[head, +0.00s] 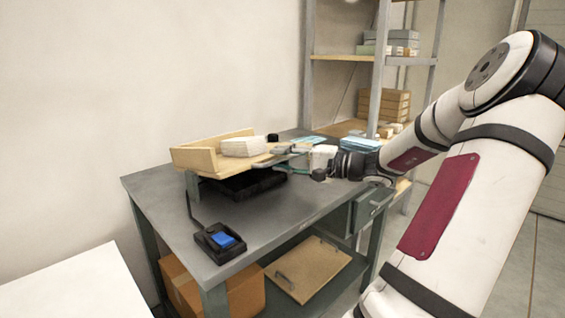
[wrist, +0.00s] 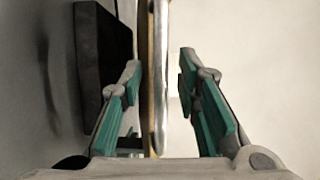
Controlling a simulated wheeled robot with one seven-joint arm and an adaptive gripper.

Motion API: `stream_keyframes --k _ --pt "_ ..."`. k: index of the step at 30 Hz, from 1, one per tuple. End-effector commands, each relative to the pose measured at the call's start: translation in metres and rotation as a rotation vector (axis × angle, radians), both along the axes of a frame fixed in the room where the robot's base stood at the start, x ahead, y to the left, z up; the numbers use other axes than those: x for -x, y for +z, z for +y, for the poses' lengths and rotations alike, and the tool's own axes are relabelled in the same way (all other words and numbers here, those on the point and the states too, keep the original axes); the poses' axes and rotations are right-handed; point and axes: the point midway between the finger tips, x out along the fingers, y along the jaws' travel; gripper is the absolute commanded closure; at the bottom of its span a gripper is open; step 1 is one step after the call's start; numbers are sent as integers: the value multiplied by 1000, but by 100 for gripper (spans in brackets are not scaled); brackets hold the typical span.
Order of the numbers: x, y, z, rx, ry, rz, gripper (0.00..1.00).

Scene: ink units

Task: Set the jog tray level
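The jog tray (head: 207,163) is pale wood with raised walls and sits above a black base (head: 246,184) on the grey bench. It looks tilted against the bench top, but the amount is hard to tell. A white paper stack (head: 243,147) lies in it. My gripper (head: 287,160) is at the tray's right end. In the wrist view my gripper (wrist: 160,68) is open, its teal fingers on either side of a thin upright strip, the tray's edge (wrist: 151,70) with a metal-like face. A gap shows right of the edge; contact on the left is unclear. The dark base (wrist: 100,62) is at left.
A black switch box with a blue button (head: 222,240) stands on the bench's (head: 285,216) near left corner, with a cable to the base. A small black object (head: 272,137) is behind the tray. Shelves (head: 372,58) stand behind right. The bench front is clear.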

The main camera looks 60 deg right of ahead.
Motion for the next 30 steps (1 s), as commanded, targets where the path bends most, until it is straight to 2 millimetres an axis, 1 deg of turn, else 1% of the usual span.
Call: stream_keyframes --k 8,9,12,20,23,30 --pt "-1 0 0 0 0 -1 70" --pt "-1 0 0 0 0 -1 79" --pt "-1 0 0 0 1 -1 100" --pt "-1 -1 0 0 1 -3 100" --pt "0 -8 1 5 3 -26 100" --pt "5 -33 2 26 2 -124 100"
